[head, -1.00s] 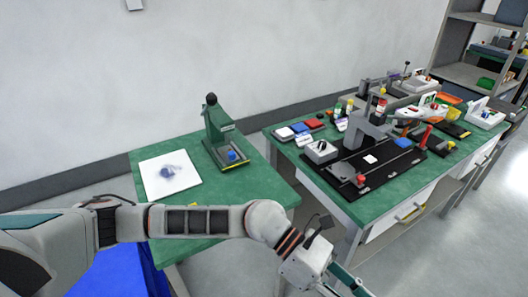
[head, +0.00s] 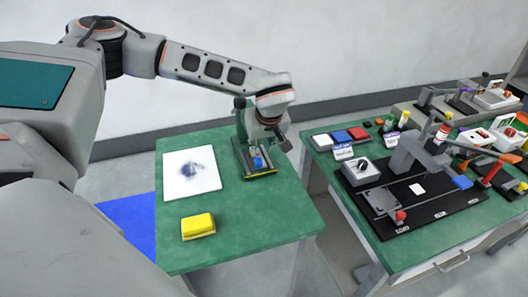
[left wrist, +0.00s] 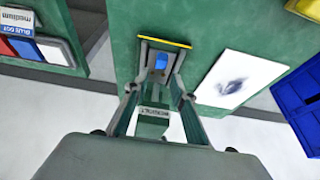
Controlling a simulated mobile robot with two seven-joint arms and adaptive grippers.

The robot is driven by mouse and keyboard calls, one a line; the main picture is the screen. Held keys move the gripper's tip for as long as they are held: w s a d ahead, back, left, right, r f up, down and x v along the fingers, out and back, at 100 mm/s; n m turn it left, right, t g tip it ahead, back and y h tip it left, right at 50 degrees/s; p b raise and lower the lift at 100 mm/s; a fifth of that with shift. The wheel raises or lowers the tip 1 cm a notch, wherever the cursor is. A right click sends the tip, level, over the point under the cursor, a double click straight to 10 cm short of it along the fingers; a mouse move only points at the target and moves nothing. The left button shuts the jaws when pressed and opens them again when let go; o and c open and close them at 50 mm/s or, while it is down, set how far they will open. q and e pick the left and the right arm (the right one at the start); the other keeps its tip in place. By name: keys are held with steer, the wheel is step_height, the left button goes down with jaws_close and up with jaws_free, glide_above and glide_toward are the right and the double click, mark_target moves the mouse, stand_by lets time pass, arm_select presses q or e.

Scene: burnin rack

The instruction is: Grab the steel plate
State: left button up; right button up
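My left gripper (head: 262,142) hangs over the green press (head: 241,128) on the left green table. In the left wrist view its fingers (left wrist: 158,100) are apart on either side of the press, with nothing seen held between them. A blue block (head: 258,162) sits on the press's base. No plate is clearly marked as steel. A flat grey plate (head: 381,202) lies on the black fixture base of the right table, well away from my left gripper; I cannot tell its material. My right gripper is out of view.
On the left table lie a white sheet with a dark smudge (head: 192,174) and a yellow block (head: 198,226). A gap separates it from the right table, which holds a grey box (head: 362,171), coloured trays (head: 339,136) and other fixtures. The left table's front is mostly clear.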

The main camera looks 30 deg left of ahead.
mark_target(258, 159)
arm_select(q)
steer(key=shift+a+f, duration=0.2)
steer(key=shift+f, duration=0.4)
steer(key=shift+a+f, duration=0.2)
steer(key=shift+f, duration=0.4)
steer(key=shift+w+a+f, duration=0.1)
steer(key=shift+w+f, duration=0.05)
steer(key=shift+f, duration=0.2)
steer(key=x, duration=0.3)
steer(key=shift+w+f, duration=0.15)
steer(key=shift+f, duration=0.05)
steer(key=shift+w+a+f, duration=0.15)
steer(key=shift+f, duration=0.15)
steer(key=c, duration=0.6)
jaws_close()
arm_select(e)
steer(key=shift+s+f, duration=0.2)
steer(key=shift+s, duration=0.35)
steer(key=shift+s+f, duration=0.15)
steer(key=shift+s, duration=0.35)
